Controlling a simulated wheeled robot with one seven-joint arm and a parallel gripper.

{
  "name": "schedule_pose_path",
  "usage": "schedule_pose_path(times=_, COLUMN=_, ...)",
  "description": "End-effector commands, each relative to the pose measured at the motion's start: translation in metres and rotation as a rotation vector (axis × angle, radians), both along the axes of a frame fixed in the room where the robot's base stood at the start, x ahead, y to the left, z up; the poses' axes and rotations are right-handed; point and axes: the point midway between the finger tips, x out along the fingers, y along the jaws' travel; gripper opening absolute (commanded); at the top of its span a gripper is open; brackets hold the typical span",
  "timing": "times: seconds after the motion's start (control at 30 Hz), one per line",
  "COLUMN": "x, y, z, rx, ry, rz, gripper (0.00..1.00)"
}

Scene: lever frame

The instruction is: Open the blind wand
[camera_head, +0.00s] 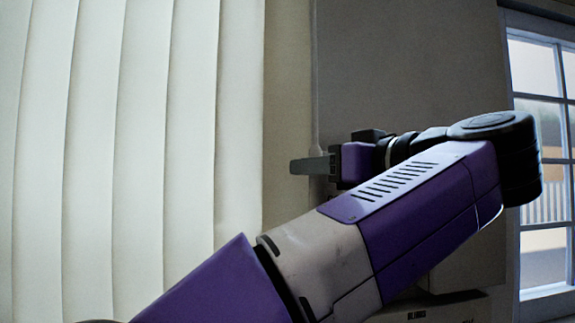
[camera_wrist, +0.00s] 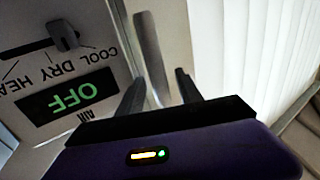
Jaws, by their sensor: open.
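The blind (camera_head: 140,130) has pale vertical slats and fills the left of the head view; it shows at the right of the wrist view (camera_wrist: 235,45). The wand (camera_wrist: 150,50) is a slim grey bar beside the blind in the wrist view. My gripper (camera_head: 302,165) is open at the blind's right edge. In the wrist view its two dark fingers (camera_wrist: 160,77) point toward the wand, whose lower part appears between them. I cannot tell whether they touch it. In the head view a thin pale strip (camera_head: 315,85) above my gripper may be the wand, its lower part hidden.
A wall panel (camera_wrist: 115,65) with a slider knob (camera_wrist: 63,36), the words COOL, DRY and HEAT and a green OFF display (camera_wrist: 75,97) lies left of the fingers in the wrist view. A grey wall (camera_head: 410,60) and a window (camera_head: 540,70) are at the right.

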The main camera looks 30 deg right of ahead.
Motion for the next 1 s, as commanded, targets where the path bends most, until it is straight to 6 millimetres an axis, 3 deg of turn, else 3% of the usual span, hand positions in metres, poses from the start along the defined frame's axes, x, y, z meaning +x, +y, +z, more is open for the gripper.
schedule_pose_path(times=0.4, x=-0.0020, y=-0.0013, z=-0.0002, rx=0.000, ry=0.000, rz=0.000, gripper=0.40)
schedule_pose_path(times=0.6, x=-0.0020, y=-0.0013, z=-0.0002, rx=0.000, ry=0.000, rz=0.000, gripper=0.01)
schedule_pose_path(times=1.0, x=-0.0019, y=-0.0013, z=-0.0001, rx=0.000, ry=0.000, rz=-0.001, gripper=0.00)
